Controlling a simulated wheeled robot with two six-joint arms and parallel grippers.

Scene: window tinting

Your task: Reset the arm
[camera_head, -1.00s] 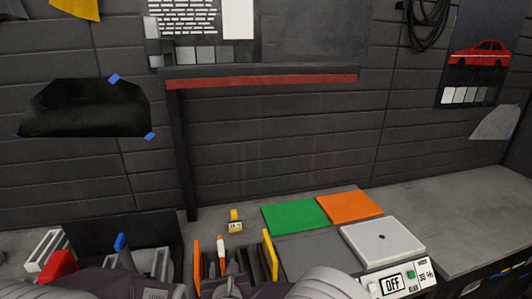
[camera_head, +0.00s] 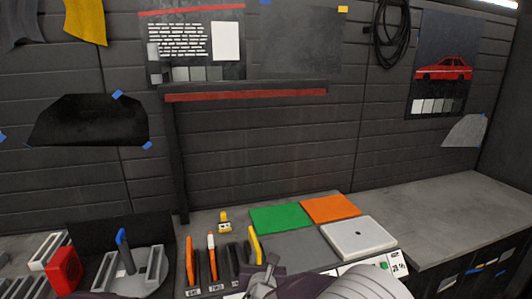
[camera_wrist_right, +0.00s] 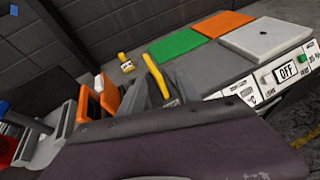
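My right arm comes in at the bottom edge of the head view, right of the tool rack. The end of my right gripper (camera_head: 266,270) shows as a small dark shape beside the rack and below the yellow-handled tool (camera_head: 254,245). In the right wrist view, a dark purple-grey part of my own arm fills the bottom and hides the bench there. I see nothing held.
The rack (camera_head: 216,290) holds upright tools with orange, white and yellow handles. Green (camera_head: 281,218) and orange (camera_head: 330,208) pads lie behind a white plate (camera_head: 358,238). The bench (camera_head: 430,212) is clear at right.

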